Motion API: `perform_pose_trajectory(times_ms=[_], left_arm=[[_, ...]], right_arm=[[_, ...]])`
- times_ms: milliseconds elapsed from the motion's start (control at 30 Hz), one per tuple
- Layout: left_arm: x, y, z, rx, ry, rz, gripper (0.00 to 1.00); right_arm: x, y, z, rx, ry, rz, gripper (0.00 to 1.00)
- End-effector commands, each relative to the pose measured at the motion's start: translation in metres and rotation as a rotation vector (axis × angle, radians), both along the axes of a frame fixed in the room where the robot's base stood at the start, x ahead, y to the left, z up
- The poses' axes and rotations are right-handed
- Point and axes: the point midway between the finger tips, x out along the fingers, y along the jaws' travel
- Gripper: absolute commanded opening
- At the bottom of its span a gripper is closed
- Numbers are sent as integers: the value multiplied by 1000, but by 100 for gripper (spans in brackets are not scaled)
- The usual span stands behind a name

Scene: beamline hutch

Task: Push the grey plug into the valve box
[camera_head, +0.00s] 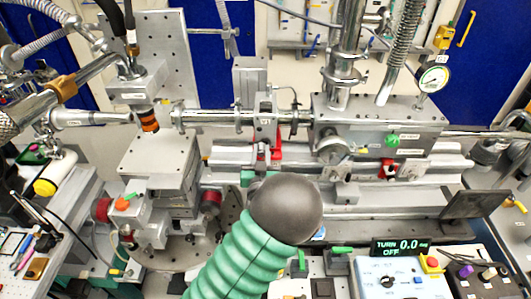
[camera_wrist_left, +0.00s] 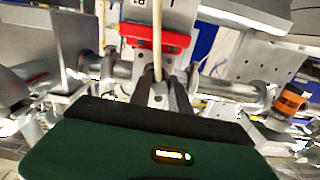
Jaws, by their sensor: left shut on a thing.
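My left gripper shows in the wrist view (camera_wrist_left: 157,82), its two dark fingers closed together in front of its dark green body. A small grey piece, which looks like the grey plug (camera_wrist_left: 158,90), sits between the fingers, mostly hidden by them. A thin cream cable or rod runs up from there. The valve box (camera_head: 265,118), a grey block with a "V1"-like label, stands on the beam pipe. It also shows at the top of the wrist view (camera_wrist_left: 148,12), above a red bar (camera_wrist_left: 157,36). The fingers are just below that bar; contact cannot be told. My green arm hides most of the gripper in the head view.
A larger grey box (camera_head: 378,125) with a gauge (camera_head: 433,78) is to the right. A grey stage block (camera_head: 160,160) stands at the left under an orange-banded nozzle (camera_head: 148,120). A control box (camera_head: 408,275) sits at the lower right. The space around the pipe is crowded.

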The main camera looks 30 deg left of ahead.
Motion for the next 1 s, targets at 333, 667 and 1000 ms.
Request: perform_pose_trajectory(times_ms=[333, 667, 1000], left_arm=[[-1, -1, 1, 3, -1, -1, 0], [-3, 4, 0, -3, 3, -2, 0], [-3, 2, 1, -2, 5, -3, 0]], right_arm=[[0, 0, -2, 0, 0, 0, 36], [0, 0, -4, 0, 0, 0, 36], [0, 0, -3, 0, 0, 0, 36]])
